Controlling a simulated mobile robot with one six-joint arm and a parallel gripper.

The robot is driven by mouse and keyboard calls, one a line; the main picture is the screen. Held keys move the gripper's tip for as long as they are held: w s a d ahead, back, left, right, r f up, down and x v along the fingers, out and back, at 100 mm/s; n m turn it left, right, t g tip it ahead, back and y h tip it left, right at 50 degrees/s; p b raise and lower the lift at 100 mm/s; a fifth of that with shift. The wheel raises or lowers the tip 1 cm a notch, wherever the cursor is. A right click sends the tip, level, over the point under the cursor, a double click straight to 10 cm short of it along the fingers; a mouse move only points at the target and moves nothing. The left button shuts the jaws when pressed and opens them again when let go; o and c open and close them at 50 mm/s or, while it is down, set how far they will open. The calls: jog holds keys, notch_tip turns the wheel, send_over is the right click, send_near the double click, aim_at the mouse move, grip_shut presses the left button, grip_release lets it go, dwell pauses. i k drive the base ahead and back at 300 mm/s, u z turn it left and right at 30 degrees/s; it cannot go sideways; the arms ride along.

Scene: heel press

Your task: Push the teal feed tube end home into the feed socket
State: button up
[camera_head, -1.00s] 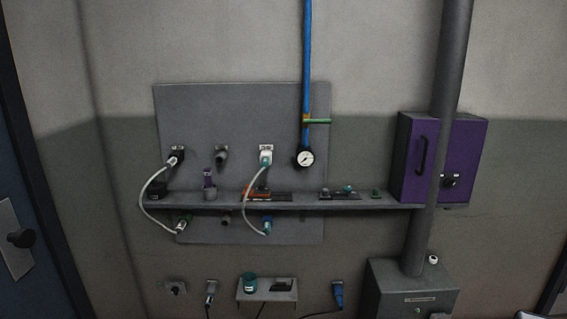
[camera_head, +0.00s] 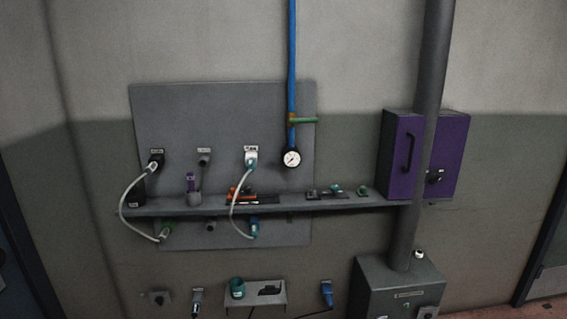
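On the grey wall panel, a pale tube (camera_head: 234,203) bows in front of the shelf between an upper white socket (camera_head: 251,152) and a lower blue fitting (camera_head: 255,223). A teal end (camera_head: 250,167) shows right under the white socket. Another teal part (camera_head: 254,234) shows at the lower fitting. Both look at or touching their fittings; I cannot tell how deep either sits. The labels are too small to read, so I cannot tell which is the feed socket. My gripper is not in view.
A narrow shelf (camera_head: 345,206) with small tools juts out across the panel (camera_head: 225,105). A second pale tube (camera_head: 126,203) hangs at left. A gauge (camera_head: 292,158), a purple cabinet (camera_head: 446,150) and a dark vertical pipe (camera_head: 425,90) stand to the right.

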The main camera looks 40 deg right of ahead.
aim_at(250, 162)
jog(key=z, duration=0.85)
jog(key=k, duration=0.95)
jog(key=i, duration=0.65)
jog(key=z, duration=0.05)
